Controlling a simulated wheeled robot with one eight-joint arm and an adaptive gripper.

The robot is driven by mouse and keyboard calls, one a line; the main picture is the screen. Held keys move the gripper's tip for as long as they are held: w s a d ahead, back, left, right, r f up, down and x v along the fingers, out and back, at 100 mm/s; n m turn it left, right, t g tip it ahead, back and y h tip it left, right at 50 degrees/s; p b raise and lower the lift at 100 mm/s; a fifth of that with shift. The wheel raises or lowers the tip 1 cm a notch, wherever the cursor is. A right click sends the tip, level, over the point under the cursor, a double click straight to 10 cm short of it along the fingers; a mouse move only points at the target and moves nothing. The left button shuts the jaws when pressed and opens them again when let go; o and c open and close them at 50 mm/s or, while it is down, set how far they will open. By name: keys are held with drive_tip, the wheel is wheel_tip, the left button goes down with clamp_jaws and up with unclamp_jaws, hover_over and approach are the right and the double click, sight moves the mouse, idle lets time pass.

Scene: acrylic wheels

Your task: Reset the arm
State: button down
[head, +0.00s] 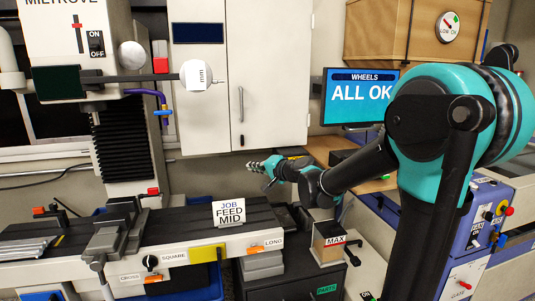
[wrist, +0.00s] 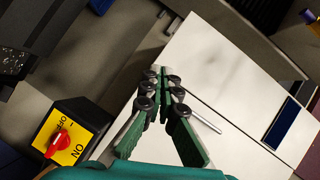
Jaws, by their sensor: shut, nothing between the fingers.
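My arm (head: 365,165) reaches left from its column in the head view, across the space in front of the white cabinet. My gripper (head: 262,167) is at its end, above and behind the machine bed. In the wrist view my gripper (wrist: 163,78) has its green fingers together at the tips, with nothing between them. It looks clear of nearby surfaces. The white cabinet (wrist: 210,70) fills much of the wrist view behind the fingers.
The milling machine bed (head: 175,225) with a "JOB FEED MID" card (head: 228,213) stands at left. A "MAX" box (head: 328,240) sits below my arm. A blue monitor (head: 358,98) reads "ALL OK". A red-knobbed yellow switch (wrist: 62,140) is at lower left in the wrist view.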

drive_tip(key=s+d+f+n+g+h, duration=0.2)
drive_tip(key=s+d+f+h, duration=0.3)
drive_tip(key=s+d+f, duration=0.7)
drive_tip(key=s+d+f+n+g+h, duration=0.3)
drive_tip(key=s+d+f, duration=1)
drive_tip(key=s, duration=0.5)
drive_tip(key=d+g+h, duration=0.1)
drive_tip(key=h, duration=0.1)
drive_tip(key=shift+d+f+g+h, duration=0.15)
drive_tip(key=shift+f+g+h, duration=0.15)
drive_tip(key=shift+g, duration=0.1)
